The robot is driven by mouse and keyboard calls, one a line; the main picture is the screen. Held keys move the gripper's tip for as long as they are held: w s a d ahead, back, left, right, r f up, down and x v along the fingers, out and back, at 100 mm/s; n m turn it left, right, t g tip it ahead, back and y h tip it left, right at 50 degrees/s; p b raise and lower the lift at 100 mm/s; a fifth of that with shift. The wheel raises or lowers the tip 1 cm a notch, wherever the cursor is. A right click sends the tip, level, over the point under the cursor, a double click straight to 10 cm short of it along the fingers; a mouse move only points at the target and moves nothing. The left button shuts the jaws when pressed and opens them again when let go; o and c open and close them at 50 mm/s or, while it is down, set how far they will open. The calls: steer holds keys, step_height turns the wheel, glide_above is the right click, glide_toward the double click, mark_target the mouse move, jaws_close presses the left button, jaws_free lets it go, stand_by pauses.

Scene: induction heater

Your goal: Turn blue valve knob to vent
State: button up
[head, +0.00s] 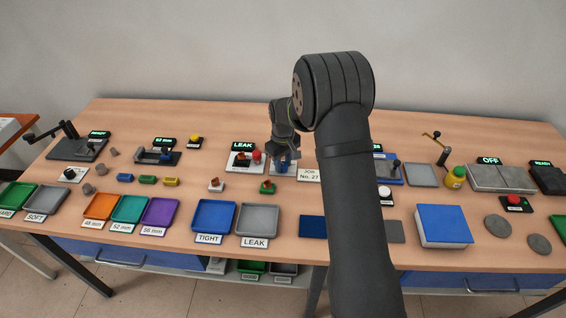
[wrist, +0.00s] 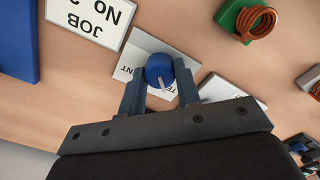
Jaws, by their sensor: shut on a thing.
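The blue valve knob (wrist: 159,68) is round with a pale pointer mark, on a white plate (wrist: 150,45) with partly hidden lettering. In the wrist view the mark points down toward my gripper's body. My gripper (wrist: 160,82) has one finger on each side of the knob and is shut on it. In the head view my gripper (head: 284,152) reaches down over the blue knob (head: 283,166), which is partly covered by the fingers. The lettering on the plate ends in "NT" on the left side; the other label is mostly hidden.
A "JOB No. 27" card (head: 309,175) lies just right of the knob. The leak tester (head: 245,160) with a red button stands to its left. A green block with a copper coil (wrist: 247,18) is close by. Blue TIGHT and grey LEAK trays (head: 258,220) lie in front.

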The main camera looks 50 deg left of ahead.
mark_target(283, 165)
steer(key=m, duration=0.4)
steer(key=shift+m, duration=0.4)
steer(key=m, duration=0.4)
steer(key=shift+m, duration=0.3)
steer(key=m, duration=0.4)
steer(key=shift+m, duration=2.3)
steer(key=o, duration=1)
step_height(283, 165, up, 18)
steer(key=shift+f, duration=0.25)
